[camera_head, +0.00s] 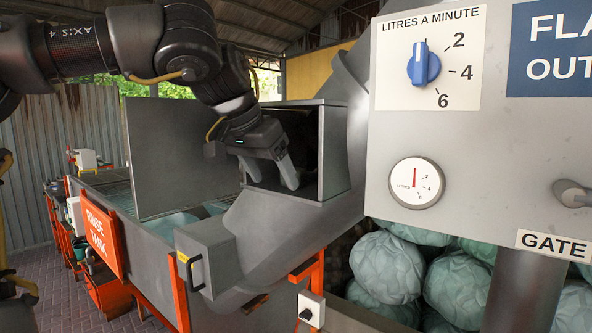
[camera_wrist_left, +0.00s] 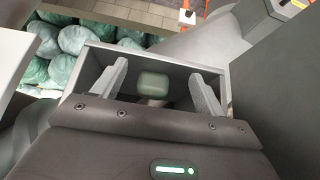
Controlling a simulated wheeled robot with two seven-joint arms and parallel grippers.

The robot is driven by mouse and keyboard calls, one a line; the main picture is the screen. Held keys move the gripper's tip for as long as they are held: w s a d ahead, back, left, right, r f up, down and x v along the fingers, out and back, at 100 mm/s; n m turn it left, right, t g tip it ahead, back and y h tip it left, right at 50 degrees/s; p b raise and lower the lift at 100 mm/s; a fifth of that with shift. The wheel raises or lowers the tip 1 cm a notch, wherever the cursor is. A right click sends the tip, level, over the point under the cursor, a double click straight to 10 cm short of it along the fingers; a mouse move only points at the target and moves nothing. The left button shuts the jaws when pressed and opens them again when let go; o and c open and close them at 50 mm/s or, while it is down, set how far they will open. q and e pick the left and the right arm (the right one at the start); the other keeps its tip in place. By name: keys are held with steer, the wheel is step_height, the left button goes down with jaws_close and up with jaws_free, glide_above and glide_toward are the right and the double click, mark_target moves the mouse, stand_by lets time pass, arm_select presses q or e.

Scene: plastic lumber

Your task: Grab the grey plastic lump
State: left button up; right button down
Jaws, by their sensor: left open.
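A pale grey-green rounded lump (camera_wrist_left: 152,85) shows in the left wrist view, inside an open-fronted grey metal box (camera_wrist_left: 88,72). A paler stub shows just below it, partly hidden by my gripper. My left gripper (camera_head: 273,178) is open at the mouth of the box (camera_head: 335,150) in the head view. In the left wrist view its two fingers (camera_wrist_left: 160,75) reach into the box, one on each side of the lump, with a gap on both sides. The lump is hidden in the head view. My right gripper is not seen.
The box walls stand close around the fingers. A raised grey lid panel (camera_head: 170,155) is left of the box, above the rinse tank (camera_head: 100,238). A control panel (camera_head: 460,140) with dial and gauge fills the right. Green bales (camera_head: 385,262) lie below it.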

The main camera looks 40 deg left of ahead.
mark_target(287, 189)
arm_select(q)
steer(key=shift+w, duration=0.2)
steer(key=shift+s+d+r, duration=0.1)
steer(key=shift+r, duration=0.15)
steer(key=w+p, duration=0.3)
steer(key=w, duration=0.1)
steer(key=shift+w+r, duration=0.1)
steer(key=shift+w+f+p, duration=0.6)
steer(key=shift+w, duration=0.15)
steer(key=shift+f, duration=0.15)
steer(key=shift+s, duration=0.3)
steer(key=shift+w, duration=0.15)
steer(key=c, duration=0.9)
steer(key=shift+c, duration=1)
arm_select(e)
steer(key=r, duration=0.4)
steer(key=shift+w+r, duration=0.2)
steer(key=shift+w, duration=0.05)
